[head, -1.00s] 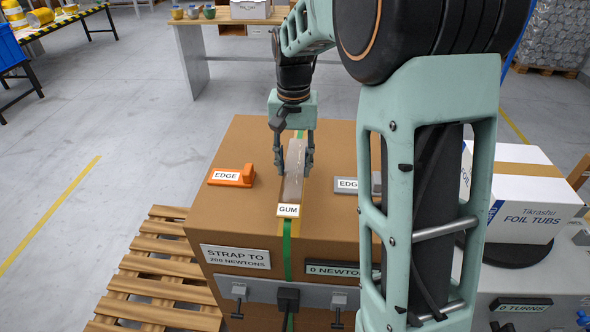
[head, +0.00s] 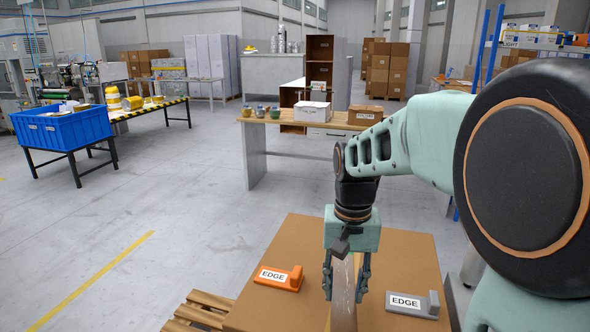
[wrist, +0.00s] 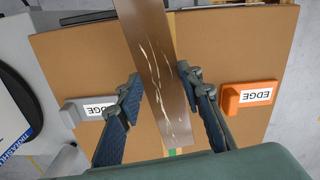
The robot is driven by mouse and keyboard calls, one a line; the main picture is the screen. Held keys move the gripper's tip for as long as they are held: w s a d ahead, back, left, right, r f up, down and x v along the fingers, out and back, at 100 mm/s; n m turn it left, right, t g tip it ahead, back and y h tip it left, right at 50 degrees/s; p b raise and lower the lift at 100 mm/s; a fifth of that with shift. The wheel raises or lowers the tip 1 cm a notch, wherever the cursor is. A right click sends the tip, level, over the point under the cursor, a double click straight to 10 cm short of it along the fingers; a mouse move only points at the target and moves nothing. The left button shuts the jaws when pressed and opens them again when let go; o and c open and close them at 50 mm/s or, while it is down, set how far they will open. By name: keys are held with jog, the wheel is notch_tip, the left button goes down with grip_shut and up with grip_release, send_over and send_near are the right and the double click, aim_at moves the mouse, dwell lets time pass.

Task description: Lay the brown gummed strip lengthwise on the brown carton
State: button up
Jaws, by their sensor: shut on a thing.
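The brown gummed strip (wrist: 158,75) is long and flat with pale shiny streaks. In the wrist view it runs between the fingers of my gripper (wrist: 160,78), one at each long edge. The head view shows the strip (head: 343,290) between the fingers of my gripper (head: 346,292), which is shut on it. The strip lies over the top of a large brown carton (head: 300,235), roughly along its middle. I cannot tell whether it touches the carton. The strip's near end is cut off in the head view. A small brown box (head: 365,116) stands on a far wooden bench.
An orange edge piece (head: 280,277) lies left of my gripper and a grey one (head: 413,303) right, both on the large carton. A pallet (head: 200,310) is below. Open floor lies left.

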aim_at(352, 287)
jog(key=shift+n, duration=0.9)
jog(key=w+f, duration=0.1)
jog(key=w+d+f, duration=0.1)
jog(key=f, duration=0.1)
jog(key=w+d+f, duration=0.1)
jog(key=shift+w+d+f+p, duration=0.2)
jog(key=shift+w+d+p, duration=0.05)
jog(key=shift+w+p, duration=0.1)
jog(key=shift+r+p, duration=0.3)
jog(key=shift+p, duration=0.5)
jog(key=s+r+p, duration=0.1)
jog(key=p, duration=0.5)
jog(key=shift+s+a+r, duration=0.1)
jog(key=shift+r, duration=0.1)
jog(key=s+p, duration=0.1)
jog(key=p, duration=0.2)
jog(key=shift+r, duration=0.15)
jog(key=shift+p, duration=0.4)
jog(key=shift+s, duration=0.1)
